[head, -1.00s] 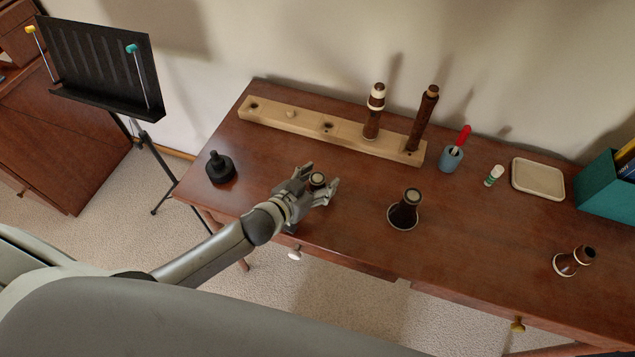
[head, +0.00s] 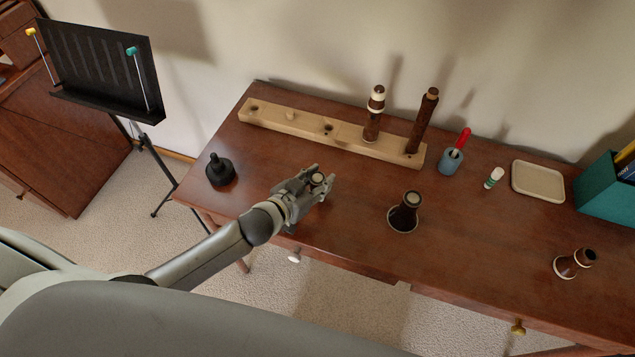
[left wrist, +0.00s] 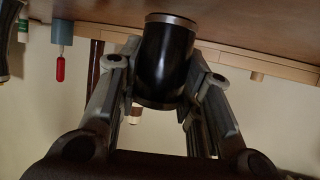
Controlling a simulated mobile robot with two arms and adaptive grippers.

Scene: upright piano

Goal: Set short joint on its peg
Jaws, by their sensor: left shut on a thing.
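A short dark cylindrical joint with a pale metal ring (head: 317,178) is between the fingers of my left gripper (head: 322,183), at the desk's front left. In the left wrist view the joint (left wrist: 166,62) shows black, with the fingers closed on both its sides. Its ringed end is close to the desk top; I cannot tell whether it touches. The long wooden peg rack (head: 345,138) lies at the back of the desk. A short pale peg (head: 291,115) stands free in its left part. My right gripper is not in view.
Two tall joints, one white-ringed (head: 374,115) and one plain (head: 422,121), stand at the rack's right end. A flared bell (head: 404,215), a black stand (head: 220,170), a blue cup (head: 450,162) and a tilted brown piece (head: 572,263) are on the desk. Bare desk lies between gripper and rack.

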